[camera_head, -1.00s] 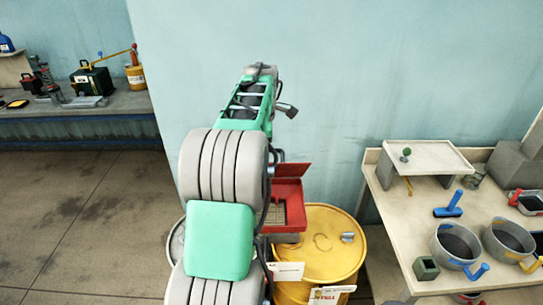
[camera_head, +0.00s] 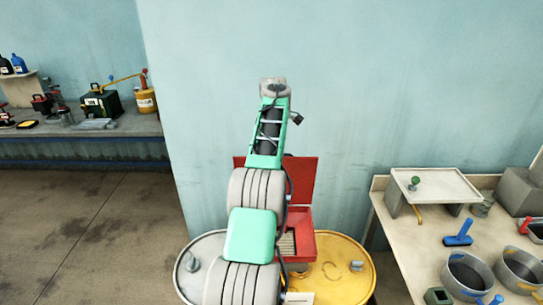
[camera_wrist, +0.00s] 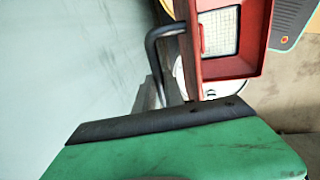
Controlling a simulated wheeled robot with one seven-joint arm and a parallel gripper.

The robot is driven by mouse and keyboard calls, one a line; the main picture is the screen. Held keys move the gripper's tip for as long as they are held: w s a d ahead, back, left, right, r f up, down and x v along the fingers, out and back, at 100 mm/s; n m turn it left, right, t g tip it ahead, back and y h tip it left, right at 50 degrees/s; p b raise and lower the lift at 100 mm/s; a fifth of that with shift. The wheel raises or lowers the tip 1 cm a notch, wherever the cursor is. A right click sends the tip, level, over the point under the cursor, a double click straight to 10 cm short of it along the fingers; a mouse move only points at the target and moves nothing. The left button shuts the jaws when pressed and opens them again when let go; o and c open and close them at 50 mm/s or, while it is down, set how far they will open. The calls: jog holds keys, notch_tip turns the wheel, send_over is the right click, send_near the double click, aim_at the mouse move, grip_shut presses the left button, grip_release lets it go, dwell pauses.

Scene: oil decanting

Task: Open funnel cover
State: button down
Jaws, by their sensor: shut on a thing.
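The red funnel (camera_head: 304,246) sits on top of the drums, with its pale mesh showing inside. Its red cover (camera_head: 302,180) stands raised at the back, near the wall, partly hidden behind my arm. In the wrist view, the funnel's mesh (camera_wrist: 219,33) shows inside red walls, and a dark bent handle (camera_wrist: 152,42) reaches out to the left from the red edge. My gripper (camera_wrist: 158,94) shows as grey fingers closed at the lower end of this handle. My green wrist housing hides much of the grip. In the head view my arm hides the fingers.
A yellow drum (camera_head: 345,275) and a grey drum (camera_head: 192,262) stand under and beside the funnel. A blue wall (camera_head: 400,80) is close behind. A table (camera_head: 410,235) with pots and tools stands right. A bench (camera_head: 60,130) with equipment stands left.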

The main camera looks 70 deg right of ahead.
jog(key=shift+s+d+r, duration=0.1)
jog(key=shift+d, duration=0.1)
jog(key=c, duration=1.9)
grip_release()
jog(key=o, duration=0.3)
jog(key=shift+s, duration=0.3)
jog(key=shift+o, duration=0.8)
jog(key=shift+w, duration=0.35)
jog(key=shift+a, duration=0.1)
